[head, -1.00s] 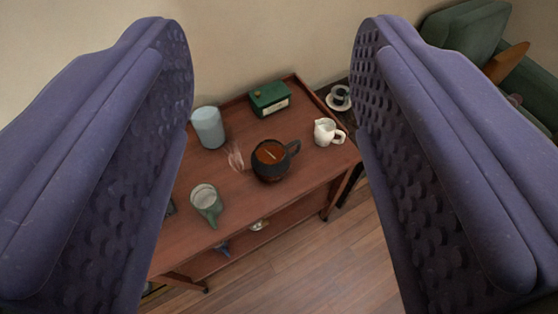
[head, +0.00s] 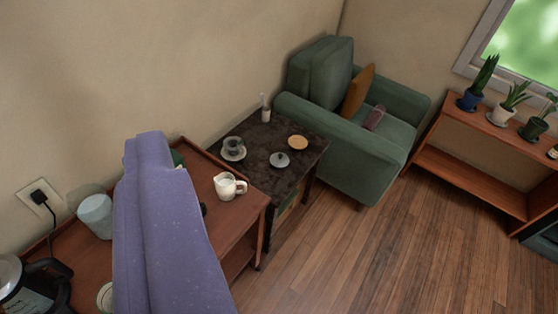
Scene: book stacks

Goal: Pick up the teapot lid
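A small round grey lid (head: 279,160) with a knob, which looks like the teapot lid, lies on the dark side table (head: 262,179) between the wooden table and the armchair. My gripper (head: 165,225) shows at the lower left as a purple padded shape. It is left of the lid and well apart from it. I cannot make out two separate fingers, so its opening is unclear. The dark teapot is not visible now; the purple shape covers part of the wooden table (head: 239,215).
Also on the side table are a cup on a saucer (head: 233,148), a round tan coaster (head: 298,143) and a slim white item (head: 265,110). A white jug (head: 229,186) stands near the wooden table's right edge. A green armchair (head: 370,150) stands behind. Wood floor is clear at right.

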